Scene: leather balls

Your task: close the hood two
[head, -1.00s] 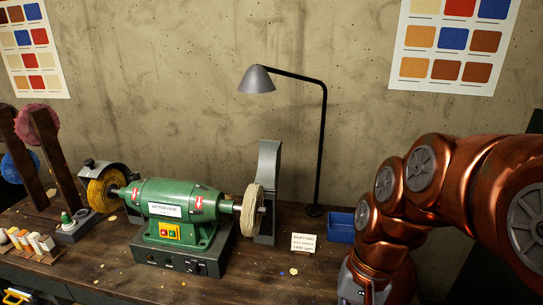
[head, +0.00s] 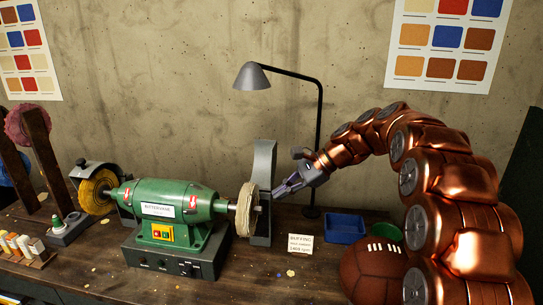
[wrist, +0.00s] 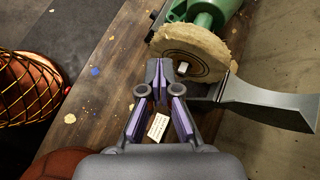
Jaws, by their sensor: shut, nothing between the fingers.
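A grey metal hood (head: 265,160) stands upright, swung back behind the pale buffing wheel (head: 246,208) on the right end of the green machine. In the wrist view the hood (wrist: 270,98) reaches out to the right, beside the wheel (wrist: 205,50). A second grey hood (head: 90,166) sits over the yellow wheel (head: 97,190) at the left. My gripper (head: 280,191) is shut and empty, just right of the upright hood in the head view. In the wrist view its fingertips (wrist: 160,66) point at the wheel's hub area; I cannot tell whether they touch anything.
A black lamp (head: 318,140) stands behind my gripper. The green motor (head: 175,205) fills the middle.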

